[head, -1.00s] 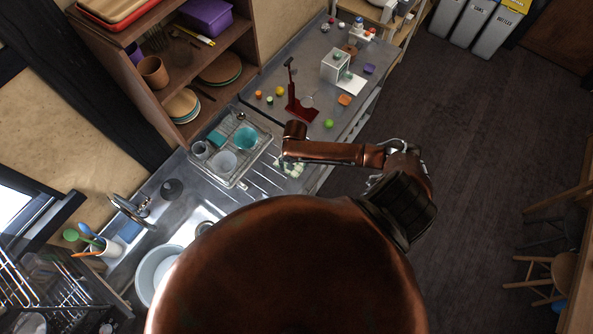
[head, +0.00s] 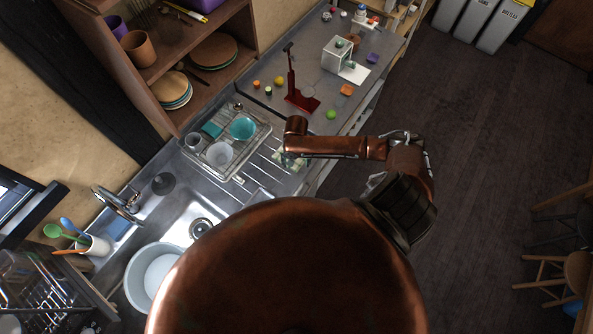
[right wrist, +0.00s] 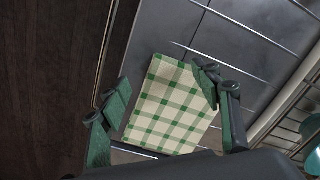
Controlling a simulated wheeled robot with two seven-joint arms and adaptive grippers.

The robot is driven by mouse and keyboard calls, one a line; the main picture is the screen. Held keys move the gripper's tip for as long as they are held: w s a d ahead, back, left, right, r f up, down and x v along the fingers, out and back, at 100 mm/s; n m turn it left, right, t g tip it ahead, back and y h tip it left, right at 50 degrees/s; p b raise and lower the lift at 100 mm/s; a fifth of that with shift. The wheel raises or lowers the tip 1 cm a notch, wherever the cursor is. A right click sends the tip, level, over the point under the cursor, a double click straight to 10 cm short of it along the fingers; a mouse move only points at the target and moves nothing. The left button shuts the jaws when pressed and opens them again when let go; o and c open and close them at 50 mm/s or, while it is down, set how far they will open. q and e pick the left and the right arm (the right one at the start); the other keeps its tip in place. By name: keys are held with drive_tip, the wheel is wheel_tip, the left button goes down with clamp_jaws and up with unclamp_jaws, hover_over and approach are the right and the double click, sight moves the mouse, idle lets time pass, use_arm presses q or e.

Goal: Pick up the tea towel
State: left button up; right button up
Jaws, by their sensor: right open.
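The tea towel (right wrist: 168,108) is green-and-white checked and lies flat on the metal drainboard near the counter's front edge, as the right wrist view shows. In the head view a small part of it (head: 291,161) shows just below my right forearm, which hides the rest. My right gripper (right wrist: 161,78) is open and empty. Its two dark green fingers stand either side of the towel in the wrist view, above it; I cannot tell how far above. My left gripper is not in view.
A dish rack (head: 261,132) with cups and bowls stands left of the towel. A white basin (head: 134,279) sits by the sink (head: 176,222). A red stand (head: 293,88) and small coloured items are further along the counter.

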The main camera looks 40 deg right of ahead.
drive_tip(key=shift+f, duration=1.3)
drive_tip(key=shift+f, duration=0.15)
drive_tip(key=shift+s, duration=0.2)
clamp_jaws()
idle(0.5)
idle(0.4)
wheel_tip(320, 180, up, 7)
drive_tip(key=p, duration=0.7)
drive_tip(key=shift+w+f+p, duration=0.1)
drive_tip(key=shift+p, duration=0.2)
wheel_tip(320, 180, up, 3)
drive_tip(key=p, duration=0.2)
wheel_tip(320, 180, up, 11)
hover_over(297, 168)
drive_tip(key=shift+w+a, duration=0.1)
